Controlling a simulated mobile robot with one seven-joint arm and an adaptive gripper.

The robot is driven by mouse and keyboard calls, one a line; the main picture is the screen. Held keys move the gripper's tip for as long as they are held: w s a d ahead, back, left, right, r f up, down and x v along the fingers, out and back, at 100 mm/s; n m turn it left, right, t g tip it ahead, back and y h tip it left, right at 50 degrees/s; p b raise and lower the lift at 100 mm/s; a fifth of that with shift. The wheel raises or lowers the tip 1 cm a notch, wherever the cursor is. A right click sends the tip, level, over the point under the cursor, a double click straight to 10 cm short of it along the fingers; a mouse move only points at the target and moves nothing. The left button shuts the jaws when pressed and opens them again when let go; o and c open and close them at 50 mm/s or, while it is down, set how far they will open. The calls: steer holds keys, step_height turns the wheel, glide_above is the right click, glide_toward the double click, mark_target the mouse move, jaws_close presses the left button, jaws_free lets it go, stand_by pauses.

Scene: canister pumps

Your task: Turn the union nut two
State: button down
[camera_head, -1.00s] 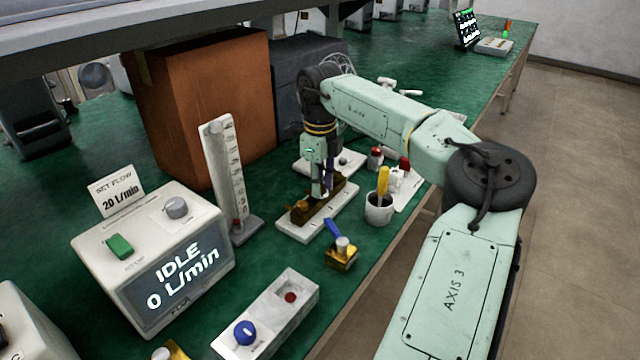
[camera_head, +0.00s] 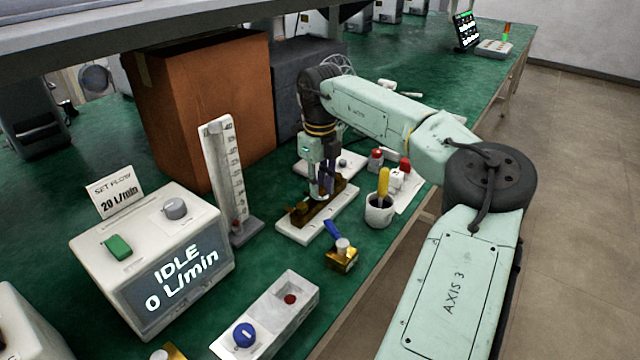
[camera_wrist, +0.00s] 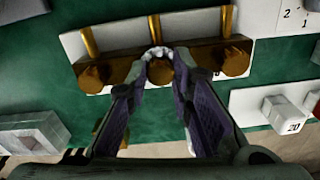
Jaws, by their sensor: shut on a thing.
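A dark brass manifold (camera_head: 338,193) sits on a white base plate (camera_head: 291,236) on the green bench. In the wrist view the brass manifold (camera_wrist: 197,55) carries a left nut (camera_wrist: 92,79), a middle nut (camera_wrist: 159,75) and a right nut (camera_wrist: 237,62). My gripper (camera_head: 319,195) points down onto the manifold. In the wrist view my gripper (camera_wrist: 158,55) has its fingertips closed around the middle nut, which is partly hidden between them. No number on this nut is readable.
A flow tube (camera_head: 226,180) stands left of the manifold. A cup with a yellow-handled tool (camera_head: 384,181) is close on the right, and a blue-levered brass valve (camera_head: 341,258) is in front. The pump box (camera_head: 165,265) reads IDLE, 0 L/min. A cardboard box (camera_head: 205,105) stands behind.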

mark_target(321, 188)
steer(key=c, duration=1.4)
jaws_free()
step_height(321, 188, up, 12)
